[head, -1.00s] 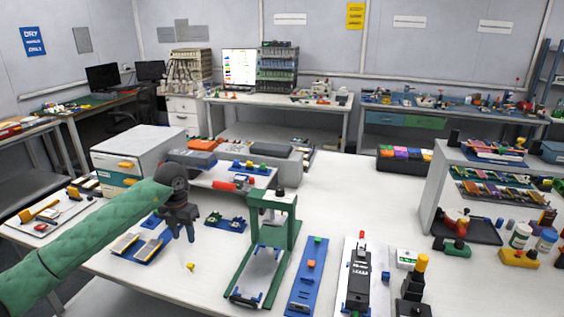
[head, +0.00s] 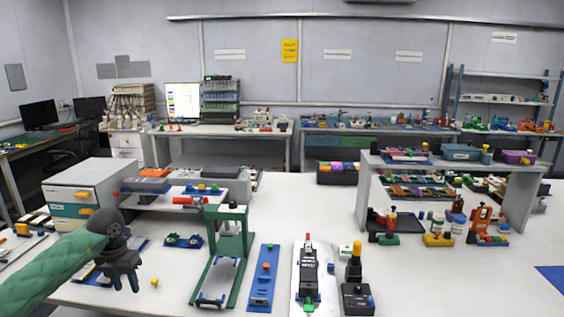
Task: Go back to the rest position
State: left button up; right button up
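My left arm, in a green sleeve, comes in from the left in the head view. My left gripper (head: 124,281) points down above the left part of the white table (head: 215,305), over blue trays that it partly hides. Its dark fingers look apart, with nothing seen between them. A small yellow piece (head: 154,283) lies on the table just right of the fingers. My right gripper is not in view.
A green press frame (head: 226,250), a blue strip fixture (head: 263,275) and a black device on a white plate (head: 308,270) stand right of my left gripper. A white shelf (head: 450,175) stands at the right.

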pick_arm(q)
jog(key=s+d+f+n+t+h, duration=0.1)
jog(key=d+f+n+t+h, duration=0.15)
jog(key=d+h, duration=0.9)
jog(key=d+f+n+t+h, duration=0.2)
jog(key=d+t+h, duration=0.2)
jog(key=d, duration=1.4)
jog(key=s+a+f+n+t+y, duration=0.25)
jog(key=f+n+y, duration=0.25)
jog(key=f+n, duration=0.3)
jog(key=s+a+f+n+t+y, duration=0.25)
jog(key=f+n+y, duration=0.35)
jog(key=n, duration=0.3)
jog(key=s+a+f+n+t+y, duration=0.25)
jog(key=f+n+y, duration=0.25)
jog(key=f+n, duration=0.3)
jog(key=s+d+f+n+g, duration=0.1)
jog(key=s+f+g, duration=0.3)
jog(key=s, duration=0.5)
jog(key=s+d+f+n+g, duration=0.2)
jog(key=s+f+g, duration=0.2)
jog(key=s+f, duration=0.3)
jog(key=s+d+f+n+g+h, duration=0.1)
jog(key=s+f+g, duration=0.4)
jog(key=s, duration=0.8)
jog(key=shift+s+d+f+n, duration=0.15)
jog(key=shift+d+n, duration=0.6)
jog(key=shift+d, duration=0.1)
